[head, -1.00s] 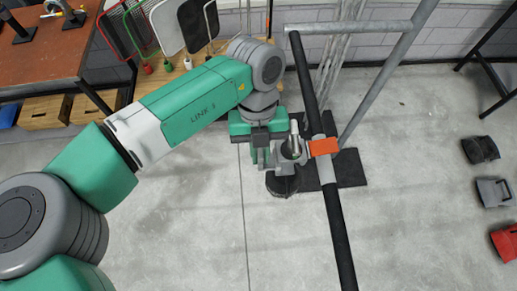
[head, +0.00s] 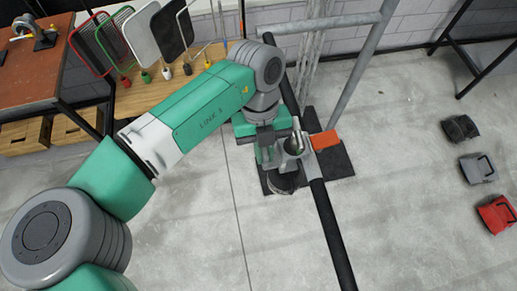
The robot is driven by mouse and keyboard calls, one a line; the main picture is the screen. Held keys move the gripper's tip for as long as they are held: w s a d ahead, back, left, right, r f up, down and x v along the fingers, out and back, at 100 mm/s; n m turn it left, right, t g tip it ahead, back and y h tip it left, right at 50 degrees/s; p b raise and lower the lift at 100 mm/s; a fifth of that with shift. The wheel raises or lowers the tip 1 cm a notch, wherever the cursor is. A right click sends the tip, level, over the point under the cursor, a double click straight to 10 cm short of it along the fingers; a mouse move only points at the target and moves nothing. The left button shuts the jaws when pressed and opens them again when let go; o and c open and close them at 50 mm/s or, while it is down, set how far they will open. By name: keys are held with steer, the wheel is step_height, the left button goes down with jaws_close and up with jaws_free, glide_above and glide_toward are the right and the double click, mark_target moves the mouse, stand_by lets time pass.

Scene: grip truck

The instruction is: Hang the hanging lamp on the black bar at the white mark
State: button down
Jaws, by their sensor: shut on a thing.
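My gripper (head: 279,152) is shut on the hanging lamp, seen from above. The lamp's grey clamp (head: 295,144) is at the fingers, and its dark round head (head: 286,184) shows below them. The black bar (head: 330,228) slopes from the upper middle to the lower right. The lamp's clamp overlaps the bar in this view; I cannot tell whether they touch. The white mark (head: 309,166) shows on the bar just right of the lamp, partly hidden by it.
An orange piece (head: 325,139) is beside the bar, above a black mat (head: 338,162). A grey pipe frame (head: 358,72) stands behind. Black, grey and red lights (head: 495,213) are at right. A wooden bench (head: 140,95) with flags is at upper left. The floor is clear in front.

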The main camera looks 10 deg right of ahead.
mark_target(282, 146)
steer(key=shift+w+d, duration=0.15)
steer(key=shift+d, duration=0.8)
steer(key=shift+w+d, duration=0.1)
steer(key=shift+d, duration=0.8)
steer(key=shift+d, duration=0.15)
steer(key=shift+f, duration=0.3)
steer(key=shift+f, duration=0.75)
steer(key=c, duration=1.4)
jaws_free()
steer(key=shift+f, duration=0.1)
steer(key=v, duration=0.8)
steer(key=shift+b, duration=0.35)
